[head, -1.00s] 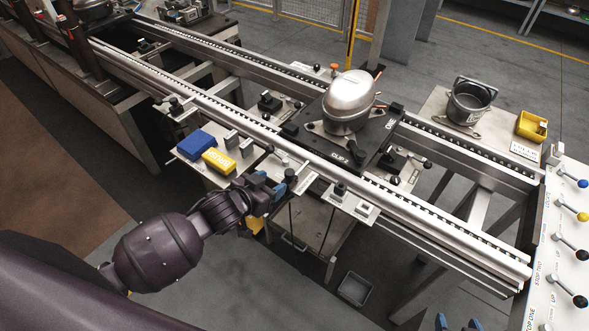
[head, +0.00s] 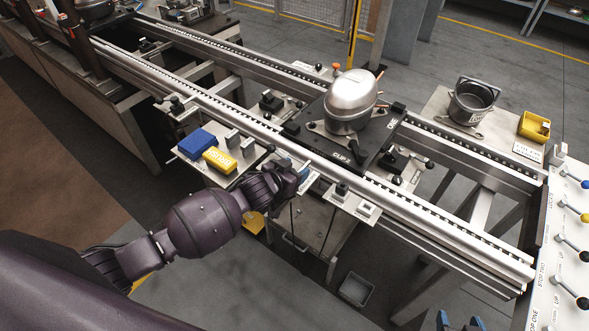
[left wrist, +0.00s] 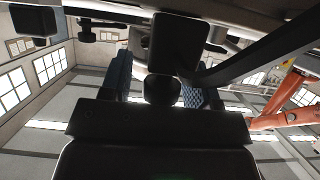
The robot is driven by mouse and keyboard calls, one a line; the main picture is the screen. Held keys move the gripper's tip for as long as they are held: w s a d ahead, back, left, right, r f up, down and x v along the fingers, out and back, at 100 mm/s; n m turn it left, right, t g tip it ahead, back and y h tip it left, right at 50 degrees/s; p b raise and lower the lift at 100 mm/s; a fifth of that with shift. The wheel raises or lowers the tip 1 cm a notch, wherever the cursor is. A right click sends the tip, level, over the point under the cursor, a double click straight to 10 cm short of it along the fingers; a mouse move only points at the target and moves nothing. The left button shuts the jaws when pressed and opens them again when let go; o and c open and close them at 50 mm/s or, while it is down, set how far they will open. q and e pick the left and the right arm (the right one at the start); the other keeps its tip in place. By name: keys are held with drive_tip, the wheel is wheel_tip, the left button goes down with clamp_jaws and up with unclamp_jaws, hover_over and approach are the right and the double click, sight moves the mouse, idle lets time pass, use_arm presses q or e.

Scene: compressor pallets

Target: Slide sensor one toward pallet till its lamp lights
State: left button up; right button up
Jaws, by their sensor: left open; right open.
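The dark pallet (head: 374,151) sits across the rails and carries a silver compressor (head: 351,97). My left gripper (head: 297,172) is at the near rail, over the small bracket plates in front of the pallet. Its wrist hides most of what lies under it, so I cannot tell sensor one or its lamp there. In the left wrist view its blue fingers stand apart (left wrist: 158,85), with a dark block (left wrist: 175,43) just beyond and between them; I cannot tell if they touch it. My right gripper (head: 458,322) shows only its blue fingertips at the bottom edge.
A blue box (head: 197,143) and a yellow box (head: 219,161) lie on the near shelf, left of my left gripper. A small black device (head: 342,188) stands on a plate to its right. A lever panel (head: 560,240) is at the right. A grey bin (head: 355,289) is on the floor.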

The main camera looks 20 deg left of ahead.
use_arm(q)
drive_tip(key=shift+w, duration=0.1)
drive_tip(key=shift+c, duration=0.3)
clamp_jaws()
drive_tip(key=shift+w+d, duration=0.2)
drive_tip(key=shift+w, duration=0.25)
drive_tip(key=shift+o, duration=0.3)
unclamp_jaws()
drive_tip(key=shift+s, duration=0.1)
drive_tip(key=p+v, duration=0.1)
drive_tip(key=v, duration=0.9)
drive_tip(key=shift+s+a, duration=0.15)
drive_tip(key=shift+s, duration=0.15)
drive_tip(key=shift+r, duration=0.1)
